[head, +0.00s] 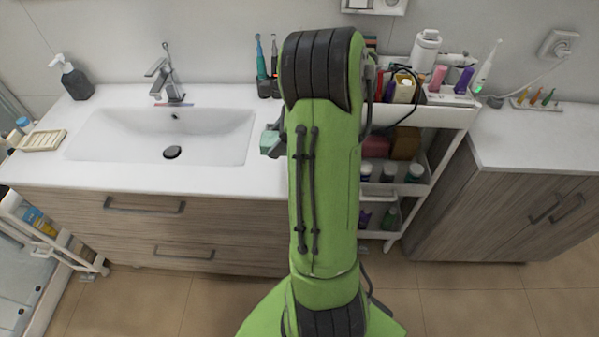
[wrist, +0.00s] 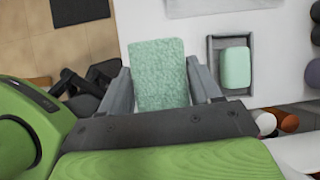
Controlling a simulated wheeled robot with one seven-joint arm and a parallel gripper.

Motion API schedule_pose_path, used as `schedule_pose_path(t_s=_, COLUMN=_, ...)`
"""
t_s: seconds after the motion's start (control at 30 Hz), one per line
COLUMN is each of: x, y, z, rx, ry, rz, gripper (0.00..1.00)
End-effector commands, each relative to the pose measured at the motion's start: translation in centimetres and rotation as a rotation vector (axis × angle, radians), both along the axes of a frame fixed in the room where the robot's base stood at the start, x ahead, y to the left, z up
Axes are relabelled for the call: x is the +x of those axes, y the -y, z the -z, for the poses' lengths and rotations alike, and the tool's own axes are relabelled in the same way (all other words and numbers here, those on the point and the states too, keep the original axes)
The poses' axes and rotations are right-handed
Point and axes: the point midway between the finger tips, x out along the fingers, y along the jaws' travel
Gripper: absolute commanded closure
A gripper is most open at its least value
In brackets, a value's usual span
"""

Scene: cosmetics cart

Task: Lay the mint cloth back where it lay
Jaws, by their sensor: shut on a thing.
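The mint cloth (wrist: 160,75) is a pale green, speckled, folded rectangle in the wrist view. My gripper (wrist: 160,68) is shut on it, with one grey finger on each side. The cloth overlaps the edge of the white counter (wrist: 145,22) in that view; I cannot tell its height above it. My arm hides most of my gripper there.
A grey dish (wrist: 211,75) holding a smooth mint block (wrist: 235,68) lies right of the cloth in the wrist view. The basin (head: 210,150) and a loaded white cart (head: 440,116) flank my arm.

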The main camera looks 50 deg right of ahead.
Motion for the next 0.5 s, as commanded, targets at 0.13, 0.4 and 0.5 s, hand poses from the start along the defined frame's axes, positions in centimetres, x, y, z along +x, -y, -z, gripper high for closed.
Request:
schedule_pose_path(t_s=0.13, x=0.0, y=-0.2, z=4.1, rx=0.007, ry=-0.007, rz=0.000, gripper=0.75)
schedule_pose_path(t_s=0.4, x=0.0, y=-0.1, z=8.1, rx=0.004, ry=-0.005, rz=0.001, gripper=0.75)
schedule_pose_path(t_s=0.5, x=0.0, y=-0.1, z=9.7, rx=0.003, ry=-0.004, rz=0.000, gripper=0.75)
